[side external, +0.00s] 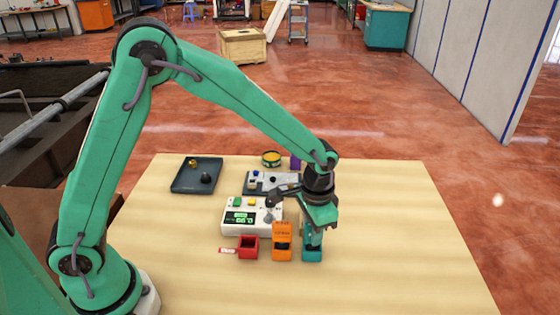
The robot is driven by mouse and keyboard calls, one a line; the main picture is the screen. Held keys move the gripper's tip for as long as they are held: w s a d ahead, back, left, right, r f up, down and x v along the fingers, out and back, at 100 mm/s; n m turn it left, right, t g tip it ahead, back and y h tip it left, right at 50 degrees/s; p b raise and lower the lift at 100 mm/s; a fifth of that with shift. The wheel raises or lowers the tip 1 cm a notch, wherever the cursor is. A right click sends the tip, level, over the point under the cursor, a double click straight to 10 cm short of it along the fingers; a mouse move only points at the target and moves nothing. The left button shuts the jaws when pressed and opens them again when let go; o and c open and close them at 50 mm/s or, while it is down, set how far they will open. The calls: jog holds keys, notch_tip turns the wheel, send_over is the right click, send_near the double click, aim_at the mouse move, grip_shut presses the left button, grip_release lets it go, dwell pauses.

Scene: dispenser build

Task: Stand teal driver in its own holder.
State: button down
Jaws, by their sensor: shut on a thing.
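My gripper (315,224) points down at the right end of the row of holders, shut on the teal driver, which is mostly hidden by the jaws. A teal holder (312,255) stands on the table directly below the jaws. The driver appears upright and in line with this holder. From this view I cannot tell how far its lower end is inside the holder.
An orange holder (282,252) stands close to the left of the teal one, then a red open box (248,248). Behind them are a white device with a green display (240,217) and a dark tray (197,175). The table (400,230) is clear on the right.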

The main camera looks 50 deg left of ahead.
jog(key=shift+f, duration=0.1)
jog(key=c, duration=1.3)
grip_release()
jog(key=shift+c, duration=0.2)
notch_tip(320, 180, up, 12)
jog(key=shift+r, duration=0.1)
